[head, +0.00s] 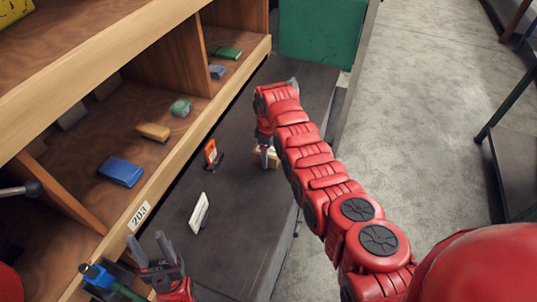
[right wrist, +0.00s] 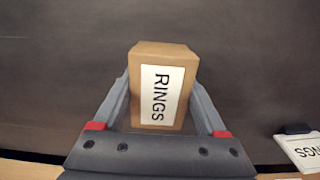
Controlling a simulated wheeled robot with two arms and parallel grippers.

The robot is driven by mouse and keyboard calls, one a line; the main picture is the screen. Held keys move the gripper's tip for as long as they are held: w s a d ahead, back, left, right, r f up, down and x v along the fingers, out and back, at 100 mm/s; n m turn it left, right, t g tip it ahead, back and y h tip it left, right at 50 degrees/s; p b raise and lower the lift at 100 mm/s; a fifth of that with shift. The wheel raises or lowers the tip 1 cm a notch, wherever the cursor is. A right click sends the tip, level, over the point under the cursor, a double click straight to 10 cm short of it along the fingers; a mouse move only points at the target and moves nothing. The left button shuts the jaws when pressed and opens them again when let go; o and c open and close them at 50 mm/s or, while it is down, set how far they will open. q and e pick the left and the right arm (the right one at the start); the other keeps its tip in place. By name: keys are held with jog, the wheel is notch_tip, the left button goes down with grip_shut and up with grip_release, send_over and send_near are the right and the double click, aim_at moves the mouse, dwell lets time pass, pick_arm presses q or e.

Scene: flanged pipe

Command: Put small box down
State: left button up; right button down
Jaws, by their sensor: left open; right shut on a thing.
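The small box (head: 271,161) is brown cardboard. In the right wrist view the box (right wrist: 187,68) shows a white label reading "RINGS". My right gripper (right wrist: 160,98) is shut on it, one finger along each side. In the head view my right gripper (head: 265,152) points down at the dark worktop (head: 240,190) and partly hides the box. I cannot tell whether the box touches the worktop. My left gripper (head: 165,254) is open and empty at the lower left, in front of the shelf.
A white sign (head: 199,213) and an orange item (head: 210,153) stand on the worktop left of the box. A wooden shelf (head: 180,150) along the left holds a blue box (head: 121,171), a yellow one (head: 153,131) and others. A green panel (head: 318,35) stands behind. The worktop around the box is mostly clear.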

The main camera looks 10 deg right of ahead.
jog(key=shift+f, duration=0.2)
grip_release()
jog(key=shift+r, duration=0.1)
jog(key=shift+r, duration=0.1)
